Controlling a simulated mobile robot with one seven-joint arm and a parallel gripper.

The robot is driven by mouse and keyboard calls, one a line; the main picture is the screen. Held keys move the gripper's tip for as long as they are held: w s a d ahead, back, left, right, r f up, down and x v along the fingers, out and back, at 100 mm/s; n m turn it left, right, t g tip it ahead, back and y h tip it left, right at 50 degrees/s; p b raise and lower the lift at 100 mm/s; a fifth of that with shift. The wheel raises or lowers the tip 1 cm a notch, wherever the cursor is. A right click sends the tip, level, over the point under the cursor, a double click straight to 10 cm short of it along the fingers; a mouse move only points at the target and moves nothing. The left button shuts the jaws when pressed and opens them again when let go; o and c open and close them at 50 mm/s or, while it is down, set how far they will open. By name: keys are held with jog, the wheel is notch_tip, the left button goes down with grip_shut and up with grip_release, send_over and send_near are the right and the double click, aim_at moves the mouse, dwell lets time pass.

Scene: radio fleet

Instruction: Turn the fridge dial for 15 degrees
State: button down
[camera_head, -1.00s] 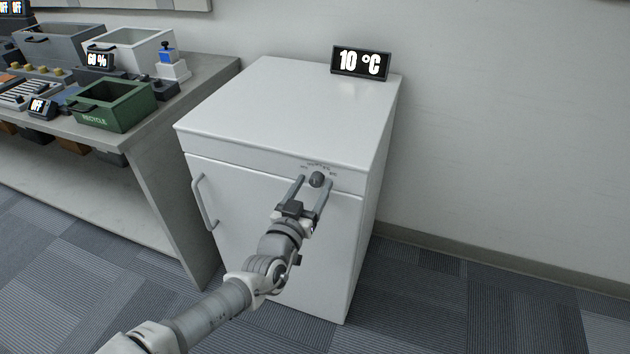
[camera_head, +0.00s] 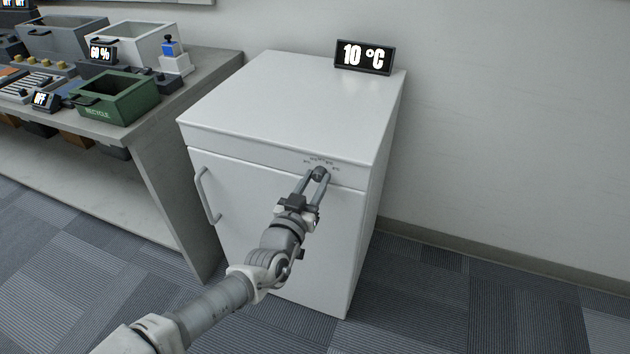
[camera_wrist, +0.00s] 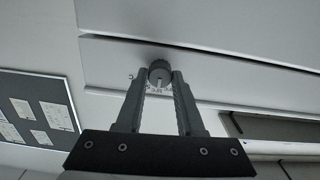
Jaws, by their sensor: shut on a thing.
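The fridge dial (camera_head: 319,173) is a small dark round knob on the upper front strip of the white fridge (camera_head: 270,110). My gripper (camera_head: 316,178) is shut on the dial, one finger on each side. In the wrist view the dial (camera_wrist: 159,72) sits between the two fingertips (camera_wrist: 160,78), with a pale pointer line and small scale marks beside it. A black display (camera_head: 363,57) on top of the fridge reads 10 °C.
A grey table (camera_head: 190,120) stands left of the fridge. It carries a green recycle bin (camera_head: 117,98), a white bin and several small devices. The fridge door handle (camera_head: 207,195) sticks out left of my arm. Carpet floor is clear at the right.

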jog(key=shift+n+p, duration=0.95)
jog(key=shift+n, duration=1.95)
jog(key=c, duration=0.5)
grip_release()
jog(key=shift+s+a, duration=0.1)
jog(key=shift+s, duration=0.1)
